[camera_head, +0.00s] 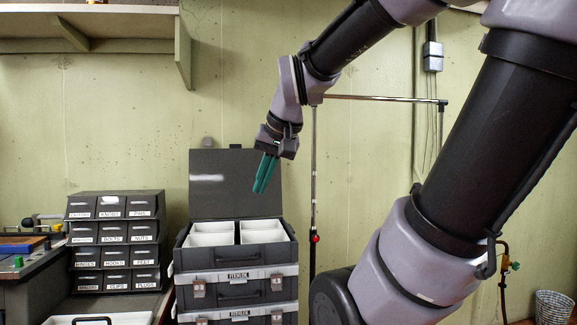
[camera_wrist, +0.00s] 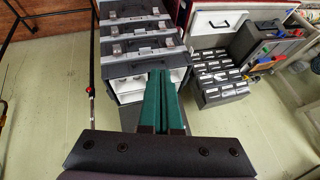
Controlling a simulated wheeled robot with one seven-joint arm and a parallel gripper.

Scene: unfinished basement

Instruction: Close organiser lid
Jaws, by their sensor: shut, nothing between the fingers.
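The organiser (camera_head: 235,258) is a dark grey stacked case with white compartments in its open top. Its lid (camera_head: 215,185) stands upright at the back, open. My gripper (camera_head: 262,178), with green fingers, is in front of the lid's right part in the head view, above the compartments. Whether it touches the lid cannot be told. The fingers are shut with nothing between them. In the wrist view the green fingers (camera_wrist: 163,85) overlap the organiser (camera_wrist: 138,45), hiding part of its compartments. The lid is mostly hidden there.
A labelled drawer cabinet (camera_head: 115,240) stands left of the organiser. A metal stand (camera_head: 314,200) with a red knob rises close on its right. A wooden shelf (camera_head: 90,22) hangs on the wall at upper left. A wire basket (camera_head: 553,306) sits at lower right.

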